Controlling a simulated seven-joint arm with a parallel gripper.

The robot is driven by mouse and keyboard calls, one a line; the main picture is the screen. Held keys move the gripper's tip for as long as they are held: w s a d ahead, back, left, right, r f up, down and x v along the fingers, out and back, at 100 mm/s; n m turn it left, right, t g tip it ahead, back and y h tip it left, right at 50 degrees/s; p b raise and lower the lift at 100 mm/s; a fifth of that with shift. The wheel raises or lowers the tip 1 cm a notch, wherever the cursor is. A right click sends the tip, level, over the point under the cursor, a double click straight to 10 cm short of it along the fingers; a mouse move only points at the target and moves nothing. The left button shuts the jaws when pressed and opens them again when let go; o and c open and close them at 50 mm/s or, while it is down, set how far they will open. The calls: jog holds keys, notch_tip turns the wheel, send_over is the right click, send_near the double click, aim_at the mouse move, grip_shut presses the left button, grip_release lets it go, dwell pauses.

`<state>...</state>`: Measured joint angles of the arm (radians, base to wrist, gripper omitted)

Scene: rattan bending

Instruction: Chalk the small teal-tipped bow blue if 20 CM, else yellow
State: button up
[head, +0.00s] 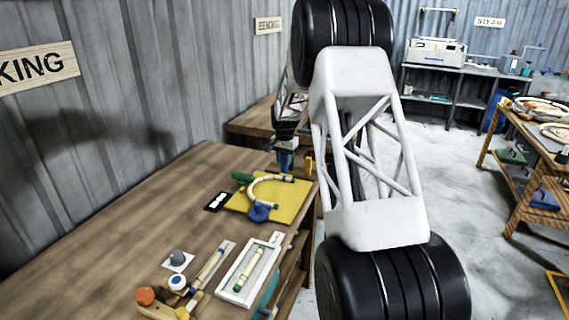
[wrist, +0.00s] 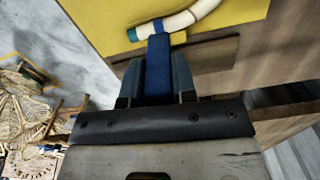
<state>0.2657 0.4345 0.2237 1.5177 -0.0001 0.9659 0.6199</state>
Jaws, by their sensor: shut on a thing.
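The curved cream bow (head: 270,187) lies on a yellow board (head: 294,208) on the bench. Its teal tip (wrist: 136,34) and part of its cream body (wrist: 190,18) show in the wrist view. My gripper (wrist: 157,85) is shut on a blue chalk stick (wrist: 158,65). The stick points at the bow just beside the teal tip, and its end overlaps the bow in the picture. I cannot tell whether it touches. In the head view my gripper (head: 287,150) is at the far right of the board, partly hidden by my arm.
A blue knob (head: 259,212) and a green piece (head: 242,177) sit by the bow. A black display (head: 216,201) lies left of the board; its reading is illegible. A white tray (head: 228,291) holds a green-tipped stick (head: 249,268). A small yellow piece (head: 308,166) stands near the gripper.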

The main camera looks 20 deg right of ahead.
jog(key=shift+r, duration=2.3)
jog(key=shift+n, duration=0.6)
jog(key=s+f, duration=0.1)
jog(key=s+a+f, duration=0.1)
jog(key=s+f, duration=0.1)
jog(key=shift+s+a+f, duration=0.35)
jog(key=shift+f, duration=0.05)
jog(key=shift+w, duration=0.15)
jog(key=shift+w+d+f, duration=0.25)
jog(key=shift+w+d, duration=0.4)
jog(key=shift+w, duration=1.9)
jog(key=shift+w+d+f, duration=0.25)
jog(key=shift+w+d, duration=0.45)
jog(key=shift+w, duration=1.8)
jog(key=shift+w+d+f, duration=0.25)
jog(key=shift+w+d, duration=0.4)
jog(key=shift+w, duration=1.9)
